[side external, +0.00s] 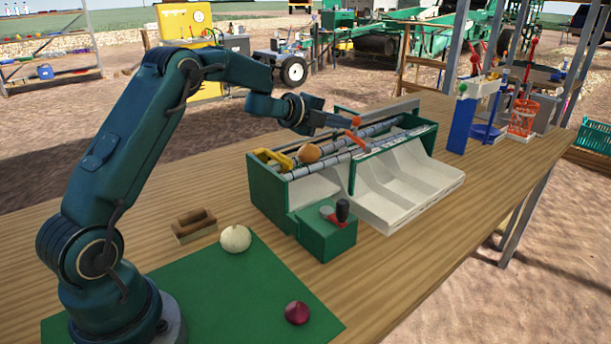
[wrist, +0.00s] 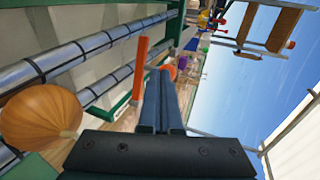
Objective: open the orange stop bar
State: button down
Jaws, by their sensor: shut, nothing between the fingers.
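The orange stop bar (side external: 355,138) stands across the roller bed of the green-framed elevator (side external: 265,195), near its middle. In the wrist view the bar (wrist: 139,67) shows just left of my fingers. My gripper (side external: 350,123) is shut and empty, reaching in from the left at the bar's upper end. In the wrist view its fingers (wrist: 164,88) lie together. I cannot tell whether they touch the bar. A yellow-brown onion (side external: 306,153) rests on the rollers left of the bar. It also shows at the left of the wrist view (wrist: 38,115).
A yellow bar (side external: 273,159) crosses the left roller end. Pale chutes (side external: 410,185) slope to the front. A green box (side external: 327,236) with a black-knobbed lever stands before them.

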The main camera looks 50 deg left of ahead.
aim_at(354, 117)
jog(key=shift+w, duration=0.1)
jog(key=w+m+h, duration=0.3)
jog(key=shift+w+a+g, duration=0.15)
jog(key=shift+w+g, duration=0.05)
jog(key=shift+g, duration=0.2)
dwell(0.4)
jog(key=shift+w+d, duration=0.2)
jog(key=shift+w, duration=0.4)
dwell(0.4)
jog(key=shift+s+a+r, duration=0.1)
jog(key=shift+s, duration=0.05)
dwell(0.5)
